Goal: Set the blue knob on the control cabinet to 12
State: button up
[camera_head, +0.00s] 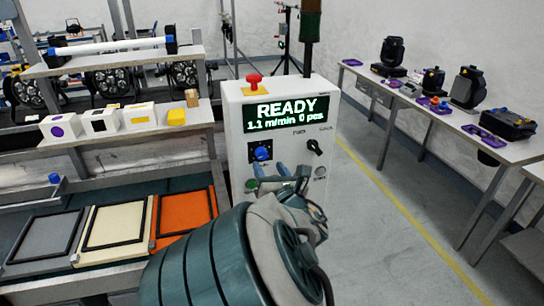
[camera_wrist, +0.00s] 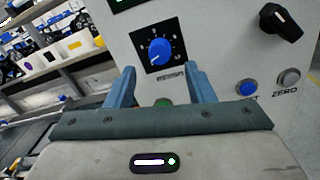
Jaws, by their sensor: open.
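The control cabinet (camera_head: 232,125) is white, with a display that reads READY, 1.1 m/min, 0 pcs. The blue knob (camera_head: 262,153) sits on a dark square dial on its front, below the display. In the wrist view the blue knob (camera_wrist: 159,51) is ringed by white marks, and its white pointer aims down and to the left; the numbers are too small to read. My gripper (camera_wrist: 157,80) is open, its two blue fingers apart and empty. It is below and in front of the knob, not touching it.
A black knob (camera_wrist: 281,23) is to the right of the dial. A blue button (camera_wrist: 247,88) and a grey button (camera_wrist: 289,77) sit below it. A green button (camera_wrist: 163,102) lies between my fingers in view. A red button (camera_head: 253,79) tops the cabinet. Floor to the right is clear.

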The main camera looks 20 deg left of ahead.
aim_at(262, 157)
jog(key=shift+x, duration=2.15)
jog(key=c, duration=1)
